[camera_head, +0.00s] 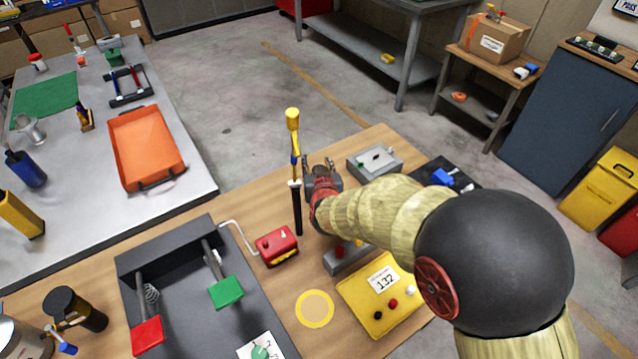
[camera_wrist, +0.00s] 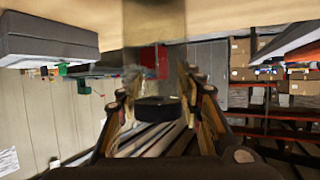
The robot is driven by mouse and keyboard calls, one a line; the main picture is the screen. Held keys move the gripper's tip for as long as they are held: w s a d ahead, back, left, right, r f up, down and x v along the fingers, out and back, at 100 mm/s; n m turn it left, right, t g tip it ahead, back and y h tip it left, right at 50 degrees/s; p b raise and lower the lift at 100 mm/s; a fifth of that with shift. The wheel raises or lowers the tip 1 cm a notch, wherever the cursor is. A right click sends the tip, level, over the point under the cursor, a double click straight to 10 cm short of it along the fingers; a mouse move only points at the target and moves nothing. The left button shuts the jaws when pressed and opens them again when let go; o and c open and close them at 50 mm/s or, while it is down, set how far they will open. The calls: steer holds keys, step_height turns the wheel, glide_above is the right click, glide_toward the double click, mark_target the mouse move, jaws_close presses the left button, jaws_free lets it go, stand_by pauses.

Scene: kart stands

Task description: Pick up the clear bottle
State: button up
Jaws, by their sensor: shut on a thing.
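My gripper (camera_head: 318,168) is held above the far edge of the wooden table, its fingers pointing away from the head camera. In the wrist view my gripper's fingers (camera_wrist: 157,82) stand on both sides of a pale, see-through shape with a dark round end, which appears to be the clear bottle (camera_wrist: 158,108). The background shows through it, so its outline is hard to follow. In the head view I cannot make out the bottle at the fingers. A tall, thin pole with a yellow top (camera_head: 293,120) stands just left of the fingers; I cannot tell whether they touch.
The wooden table (camera_head: 205,225) bears a red box with a crank (camera_head: 276,246), a dark pedal unit (camera_head: 180,285), a yellow box marked 132 (camera_head: 378,305) and a grey box (camera_head: 375,160). An orange tray (camera_head: 146,147) sits on the left bench. Floor beyond is open.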

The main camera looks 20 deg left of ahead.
steer(key=c, duration=0.6)
steer(key=shift+r, duration=0.1)
